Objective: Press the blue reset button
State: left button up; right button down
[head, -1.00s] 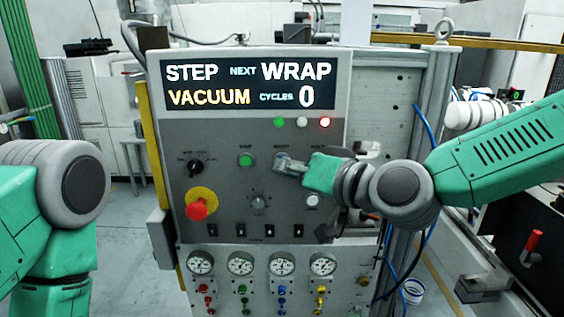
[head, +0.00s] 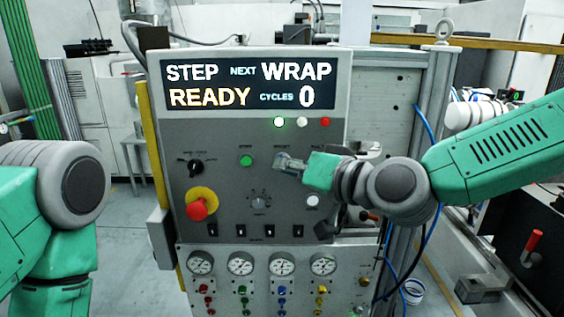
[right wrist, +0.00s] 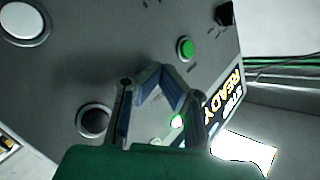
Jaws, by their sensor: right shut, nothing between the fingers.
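A grey control panel (head: 225,135) stands in front of me, with a display (head: 248,83) reading STEP, NEXT WRAP, READY, CYCLES 0. My right gripper (head: 281,161) reaches in from the right, shut and empty, with its fingertips at the upper middle of the panel, right of the green button (head: 246,160). No blue button shows; the fingers cover that spot, so I cannot tell whether they touch one. In the right wrist view the shut fingers (right wrist: 158,74) point at the panel near the green button (right wrist: 185,48). My left gripper is out of view.
A red emergency knob (head: 197,209) sits at the panel's lower left, a black selector (head: 195,166) above it. A grey dial (head: 259,201) and a white button (head: 312,200) lie below the gripper. Gauges (head: 240,263) line the lower panel.

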jog(key=shift+s, duration=0.1)
jog(key=shift+s+a, duration=0.15)
jog(key=shift+s, duration=0.55)
jog(key=shift+s, duration=2.5)
